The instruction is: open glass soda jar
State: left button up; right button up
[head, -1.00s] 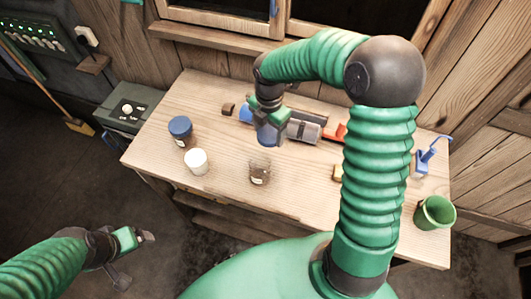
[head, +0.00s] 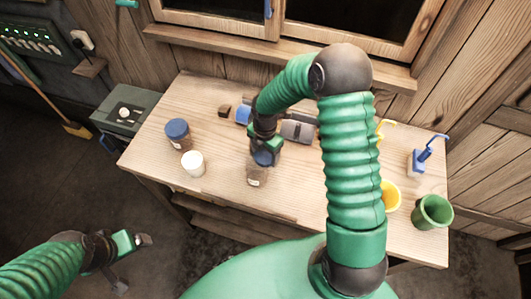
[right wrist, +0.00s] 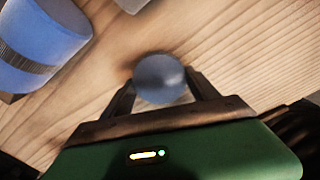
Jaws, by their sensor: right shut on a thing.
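My right gripper (right wrist: 160,95) is shut on a round blue lid (right wrist: 160,78). In the head view this gripper (head: 264,150) holds the lid right at the top of a small glass jar (head: 257,178) with brown contents and a pale label. I cannot tell whether lid and jar touch. The jar is hidden under the lid in the right wrist view. A second glass jar with a blue lid (head: 177,132) and a white-lidded jar (head: 193,164) stand to the left. The label writing is too small to read. My left gripper (head: 142,240) hangs off the table, lower left, apparently empty.
A grey cylinder (head: 297,131) and a blue piece (head: 242,114) lie behind the jar. A yellow cup (head: 391,195), a green cup (head: 433,212) and a blue hooked stand (head: 420,160) are on the right. The table front left (head: 215,195) is clear.

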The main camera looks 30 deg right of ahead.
aim_at(266, 154)
jog(key=shift+s+a+f, duration=0.25)
jog(key=shift+s+f, duration=0.25)
jog(key=o, duration=1.5)
jog(key=shift+d+f, duration=0.1)
jog(key=shift+o, duration=0.2)
jog(key=r, duration=0.5)
jog(key=w+d+r, duration=0.1)
jog(key=r, duration=0.1)
jog(key=shift+w+r, duration=0.1)
jog(key=shift+r, duration=0.1)
notch_tip(266, 154, up, 5)
jog(key=s+a+m+t, duration=0.1)
jog(key=s+a+m, duration=0.3)
jog(key=m, duration=0.6)
jog(key=s+a+m+t, duration=0.1)
jog(key=s+a+m, duration=0.3)
jog(key=s+m, duration=0.4)
jog(key=m, duration=0.3)
jog(key=shift+r+m+t, duration=0.3)
